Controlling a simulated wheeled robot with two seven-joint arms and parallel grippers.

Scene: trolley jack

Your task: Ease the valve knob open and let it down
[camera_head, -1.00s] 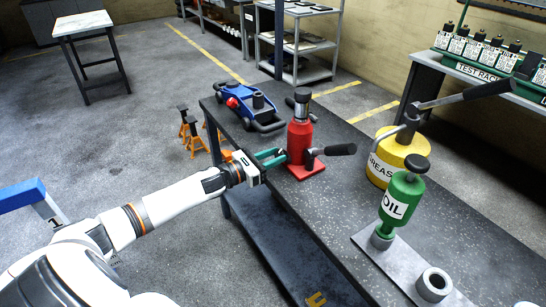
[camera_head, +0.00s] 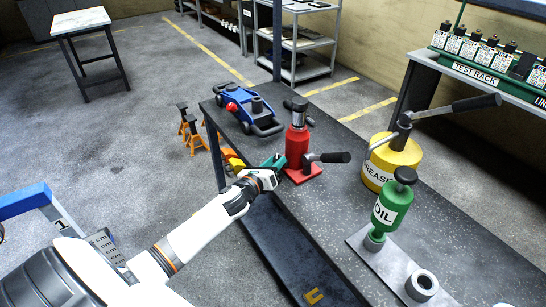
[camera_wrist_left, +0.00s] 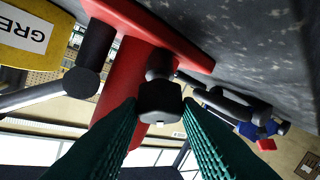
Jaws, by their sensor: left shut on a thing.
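The red bottle jack (camera_head: 297,144) stands upright on the dark speckled bench, with a silver ram (camera_head: 299,117) under a dark cap. Its black pump handle (camera_head: 334,157) points right. My left gripper (camera_head: 275,163) reaches the jack's near left side, low by its base. In the left wrist view its two teal ribbed fingers (camera_wrist_left: 161,112) are shut on the dark valve knob (camera_wrist_left: 159,97), one on each side. The red body (camera_wrist_left: 122,78) and base plate show behind it. In the head view the fingers hide the knob. My right gripper is in neither view.
A blue trolley jack (camera_head: 245,106) lies behind. A yellow grease tub (camera_head: 378,178), a green oil bottle (camera_head: 391,206) and a grey ring (camera_head: 422,285) stand to the right. Orange stands (camera_head: 193,137) are on the floor beyond the bench's left edge.

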